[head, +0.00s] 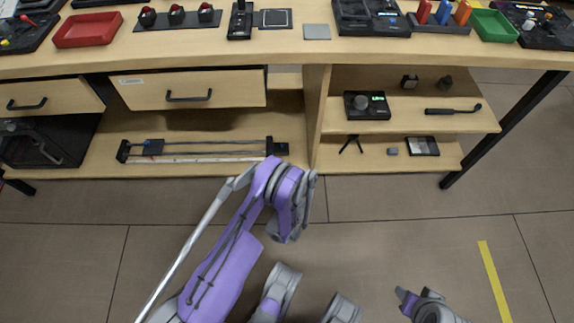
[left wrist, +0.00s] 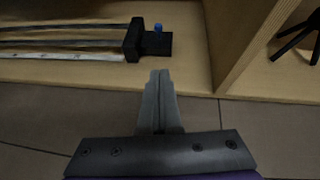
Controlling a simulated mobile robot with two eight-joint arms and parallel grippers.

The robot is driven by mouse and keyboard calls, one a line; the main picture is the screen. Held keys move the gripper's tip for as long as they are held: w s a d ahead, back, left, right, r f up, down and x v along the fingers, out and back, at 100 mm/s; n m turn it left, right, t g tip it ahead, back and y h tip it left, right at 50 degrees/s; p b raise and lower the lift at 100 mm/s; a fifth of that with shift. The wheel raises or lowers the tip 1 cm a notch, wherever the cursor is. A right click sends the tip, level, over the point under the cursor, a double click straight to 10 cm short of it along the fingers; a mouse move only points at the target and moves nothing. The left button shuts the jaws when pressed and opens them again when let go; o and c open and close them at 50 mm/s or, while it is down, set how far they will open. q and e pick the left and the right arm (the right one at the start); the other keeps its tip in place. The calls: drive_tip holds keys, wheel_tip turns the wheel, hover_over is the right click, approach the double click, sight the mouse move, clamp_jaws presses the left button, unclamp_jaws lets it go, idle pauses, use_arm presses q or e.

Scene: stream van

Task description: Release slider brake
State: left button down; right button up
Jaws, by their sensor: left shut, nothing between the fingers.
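The slider (head: 205,153) lies on the lower wooden shelf, a long pair of rails with a black carriage (head: 153,147) near its left end. Its black right end block (head: 280,149) also shows in the left wrist view (left wrist: 150,43), with a small blue knob (left wrist: 158,27) on its far side. I cannot tell which part is the brake. My left gripper (left wrist: 160,75) is shut and empty, its tips in front of the end block and apart from it. In the head view my own arm hides its fingers.
A wooden divider (head: 318,118) stands right of the slider. Beyond it a small tripod (head: 351,144) stands on the right lower shelf. A drawer (head: 190,90) hangs above the slider. The desktop above holds trays and devices. The floor in front is clear.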

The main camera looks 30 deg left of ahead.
sight(282, 146)
use_arm(q)
drive_tip(key=b+x, duration=0.2)
drive_tip(key=x, duration=0.7)
drive_tip(key=shift+w+a+r+b, duration=0.35)
drive_tip(key=shift+w+a+r, duration=0.1)
drive_tip(key=shift+w+a, duration=0.35)
drive_tip(key=shift+w+a+r, duration=0.2)
drive_tip(key=shift+w+a, duration=0.05)
drive_tip(key=shift+w, duration=0.2)
use_arm(e)
drive_tip(key=shift+s+x, duration=0.2)
drive_tip(key=shift+x, duration=1)
use_arm(q)
drive_tip(key=shift+r, duration=0.1)
drive_tip(key=shift+r, duration=0.1)
drive_tip(key=shift+w+g+h+p, duration=0.1)
drive_tip(key=shift+g+h+p, duration=0.3)
drive_tip(key=shift+g, duration=0.1)
use_arm(e)
drive_tip(key=shift+w+r, duration=0.2)
drive_tip(key=shift+w, duration=0.55)
